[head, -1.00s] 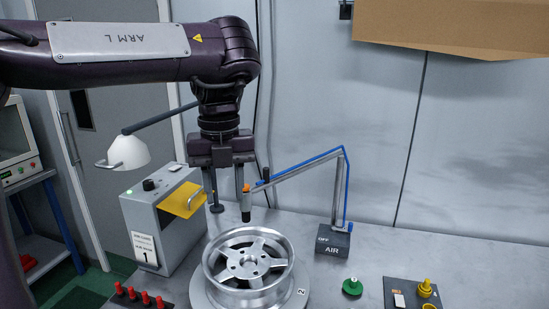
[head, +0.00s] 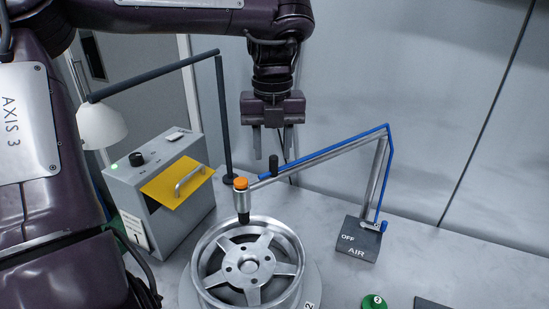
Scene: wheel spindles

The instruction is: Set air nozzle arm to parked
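The air nozzle arm (head: 325,157) is a grey bar with a blue hose, on a post rising from a black base (head: 362,242) marked AIR and OFF. It reaches left, and its nozzle (head: 242,202) with an orange cap hangs over the back rim of the silver wheel (head: 203,262). A black knob (head: 274,166) stands upright on the bar near the nozzle. My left gripper (head: 273,153) points down with its fingers apart, around or just above the knob in the picture. Nothing is seen gripped, and I cannot tell the depth between them. My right gripper is not in view.
A grey box (head: 170,236) with a yellow handled flap (head: 172,189) stands left of the wheel. A lamp with a white shade (head: 100,126) and dark post is behind it. A green knob (head: 374,302) is at the bottom right. The bench right of the AIR base is clear.

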